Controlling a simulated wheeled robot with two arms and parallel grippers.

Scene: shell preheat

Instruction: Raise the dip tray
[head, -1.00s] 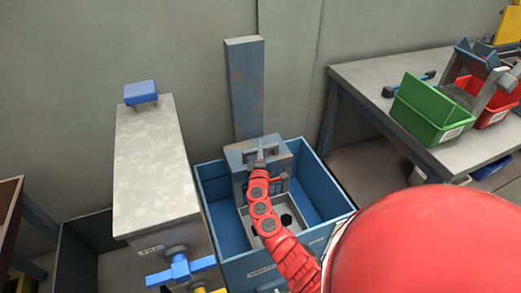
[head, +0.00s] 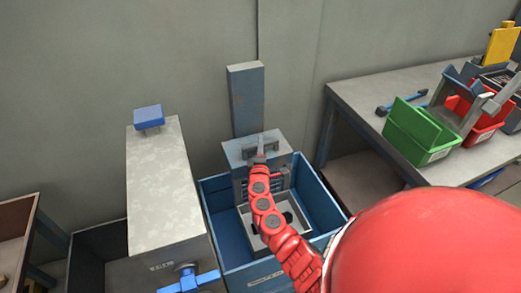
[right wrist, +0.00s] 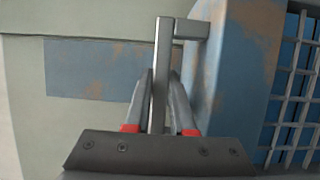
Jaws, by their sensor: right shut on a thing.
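The dip tray (head: 246,219) is a grey, shallow square tray with a dark hole, inside the open blue tank (head: 229,235). It joins a worn blue carriage (head: 238,156) with a grey grille, which stands against an upright blue post (head: 246,100). A grey bar handle (right wrist: 163,45) sticks out from the carriage. My right gripper (head: 261,146) is at this handle. In the right wrist view its two fingers (right wrist: 160,85) are closed around the bar, one on each side. My red forearm hides part of the tray and tank. My left gripper is out of view.
A grey cabinet (head: 162,185) with a blue valve handle (head: 188,283) stands left of the tank. A bench (head: 375,85) at the right holds green (head: 417,135) and red bins. The wall is close behind the post.

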